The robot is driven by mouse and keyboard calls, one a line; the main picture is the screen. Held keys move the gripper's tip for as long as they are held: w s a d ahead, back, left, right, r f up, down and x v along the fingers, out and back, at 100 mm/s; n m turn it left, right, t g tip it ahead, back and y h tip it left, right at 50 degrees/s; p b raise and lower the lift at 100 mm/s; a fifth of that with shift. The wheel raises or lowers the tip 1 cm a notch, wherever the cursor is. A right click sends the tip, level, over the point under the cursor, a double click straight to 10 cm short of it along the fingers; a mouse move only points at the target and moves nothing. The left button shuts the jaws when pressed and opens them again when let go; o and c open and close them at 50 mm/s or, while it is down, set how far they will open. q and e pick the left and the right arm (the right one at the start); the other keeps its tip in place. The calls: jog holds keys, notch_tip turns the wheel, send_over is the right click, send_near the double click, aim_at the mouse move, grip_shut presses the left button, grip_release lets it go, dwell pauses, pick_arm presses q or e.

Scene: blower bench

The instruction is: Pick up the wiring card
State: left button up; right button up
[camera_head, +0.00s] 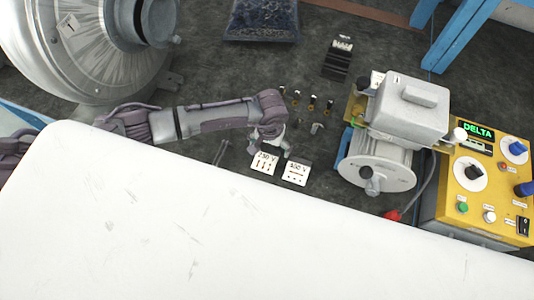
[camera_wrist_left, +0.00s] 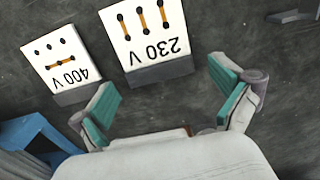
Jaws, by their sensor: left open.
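Two white wiring cards stand on the dark bench top. The 230 V card (camera_head: 264,163) is on the left in the head view, and the 400 V card (camera_head: 296,173) is just right of it. In the left wrist view the 230 V card (camera_wrist_left: 145,35) is upside down at top centre, and the 400 V card (camera_wrist_left: 60,62) is to its left. My left gripper (camera_head: 271,147) is open and empty, just behind the 230 V card. Its teal-padded fingers (camera_wrist_left: 163,82) are spread just short of that card's dark base. My right gripper is not in view.
A motor (camera_head: 377,172) with a grey terminal box stands right of the cards, beside a yellow control panel (camera_head: 480,195). A large metal blower (camera_head: 75,50) is at upper left. Several small brass pieces (camera_head: 312,103) lie behind the cards.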

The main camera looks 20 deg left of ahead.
pick_arm(q)
jog(key=c, duration=1)
